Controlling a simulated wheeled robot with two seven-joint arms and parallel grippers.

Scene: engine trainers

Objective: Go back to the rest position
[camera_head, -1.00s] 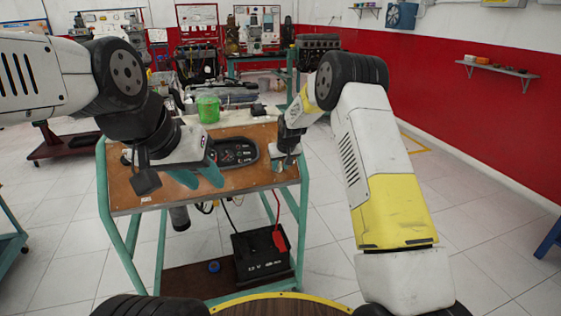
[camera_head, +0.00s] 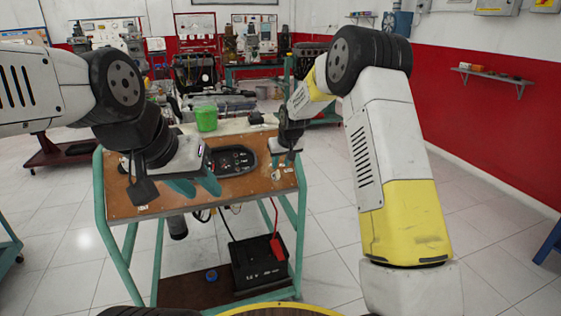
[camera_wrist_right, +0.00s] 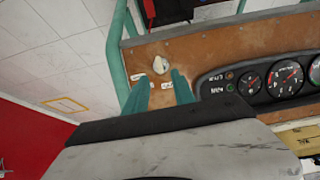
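My left gripper (camera_head: 194,187) hangs over the front left part of the wooden trainer panel (camera_head: 126,204). Its two teal fingers are apart with nothing between them. My right gripper (camera_head: 284,158) is over the panel's right end, mostly hidden behind its own wrist in the head view. In the right wrist view its teal fingers (camera_wrist_right: 160,86) are apart and empty. A small whitish knob (camera_wrist_right: 161,65) on the panel shows just beyond the fingertips; I cannot tell the exact distance.
A dark gauge cluster (camera_head: 234,161) lies in the panel between the grippers. A green cup (camera_head: 206,117) stands behind it. A black battery (camera_head: 258,263) with a red clamp (camera_head: 276,246) is on the lower shelf. Open tiled floor (camera_head: 480,229) lies to the right.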

